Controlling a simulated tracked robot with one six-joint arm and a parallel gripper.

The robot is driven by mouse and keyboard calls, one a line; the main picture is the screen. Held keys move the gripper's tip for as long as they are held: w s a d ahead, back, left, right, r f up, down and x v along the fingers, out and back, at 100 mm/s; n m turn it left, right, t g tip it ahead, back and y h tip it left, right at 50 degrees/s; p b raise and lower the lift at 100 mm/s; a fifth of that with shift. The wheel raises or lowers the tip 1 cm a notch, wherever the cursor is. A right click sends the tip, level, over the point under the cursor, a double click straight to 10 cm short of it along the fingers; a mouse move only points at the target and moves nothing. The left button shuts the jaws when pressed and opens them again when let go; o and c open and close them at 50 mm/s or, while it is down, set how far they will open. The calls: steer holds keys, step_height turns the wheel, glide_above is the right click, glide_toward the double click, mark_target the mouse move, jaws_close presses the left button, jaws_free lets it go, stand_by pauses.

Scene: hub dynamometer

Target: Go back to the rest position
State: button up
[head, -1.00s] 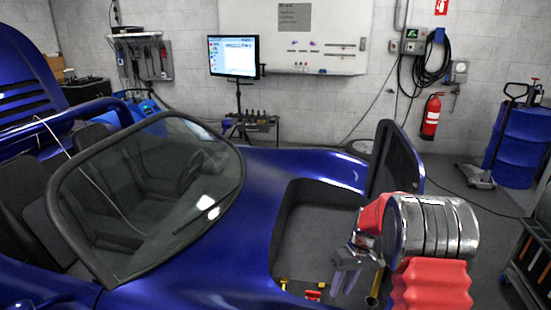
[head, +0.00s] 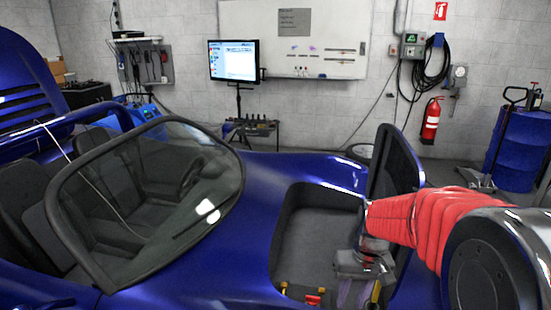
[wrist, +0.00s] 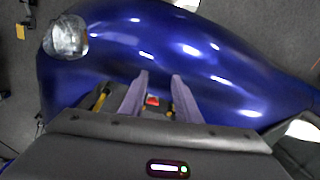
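My gripper (head: 355,292) hangs fingers down over the open front compartment of the blue car (head: 262,200), near its right side. In the wrist view my gripper (wrist: 160,76) shows two purple-grey fingers standing apart, with nothing held between them. The car's blue bodywork (wrist: 190,48) and a headlight (wrist: 68,36) show beyond the fingertips. My red-sleeved arm reaches in from the right. The lower fingertips are cut off or hard to see in the head view.
A small red part (head: 313,300) and yellow parts (head: 284,287) sit at the compartment's near edge. A raised dark panel (head: 396,165) stands close beside my arm. A blue drum (head: 518,148) and fire extinguisher (head: 431,120) are at the back right.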

steer(key=s+a+r+t, duration=0.1)
steer(key=s+r+t, duration=0.1)
steer(key=s+r, duration=0.4)
steer(key=s+a+r+t+h, duration=0.1)
steer(key=s+a+r+t, duration=0.1)
steer(key=s+r, duration=0.5)
steer(key=s+t, duration=0.1)
steer(key=s, duration=0.4)
steer(key=shift+r, duration=0.15)
steer(key=shift+o, duration=0.2)
steer(key=shift+s+a, duration=0.1)
stand_by(1.1)
